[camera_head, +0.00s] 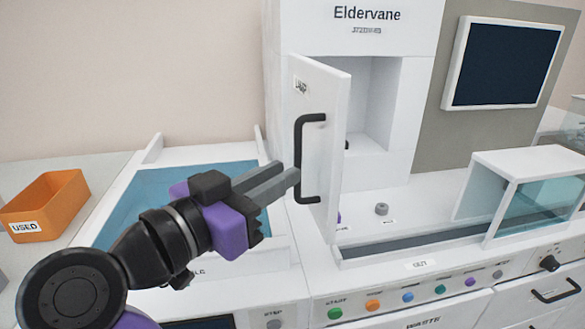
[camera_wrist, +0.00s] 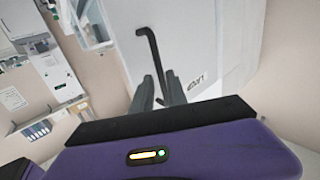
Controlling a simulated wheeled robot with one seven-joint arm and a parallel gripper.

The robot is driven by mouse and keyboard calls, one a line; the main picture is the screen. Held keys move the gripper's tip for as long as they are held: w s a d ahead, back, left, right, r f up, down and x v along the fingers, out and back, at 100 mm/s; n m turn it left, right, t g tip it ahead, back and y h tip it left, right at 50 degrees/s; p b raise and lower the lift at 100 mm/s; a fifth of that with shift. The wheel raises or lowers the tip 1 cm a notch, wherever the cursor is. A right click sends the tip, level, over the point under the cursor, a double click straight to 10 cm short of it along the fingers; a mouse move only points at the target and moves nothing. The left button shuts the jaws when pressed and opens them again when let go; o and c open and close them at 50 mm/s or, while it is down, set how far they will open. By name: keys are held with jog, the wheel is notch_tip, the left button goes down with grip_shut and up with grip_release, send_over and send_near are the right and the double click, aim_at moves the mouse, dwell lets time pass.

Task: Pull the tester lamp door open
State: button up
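The tester lamp door (camera_head: 325,145) is a white panel marked LAMP, standing ajar on the white Eldervane cabinet. Part of the recess behind it shows. Its black bar handle (camera_head: 299,135) is upright on the door's outer face. My gripper (camera_head: 290,171) is at the handle, coming from the left, with its grey fingertips by the lower half of the bar. In the wrist view, the fingers (camera_wrist: 158,88) are apart, and the handle (camera_wrist: 152,50) runs down between them. Whether they touch the bar is unclear. The door's face (camera_wrist: 200,50) fills the area beyond.
An orange bin marked USED (camera_head: 45,207) stands at the far left. A blue-topped tray (camera_head: 135,215) lies behind my arm. A clear-fronted box (camera_head: 535,190) and a dark screen (camera_head: 503,62) are on the right. Coloured buttons (camera_head: 407,297) line the front edge.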

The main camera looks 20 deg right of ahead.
jog(key=shift+v, duration=1.4)
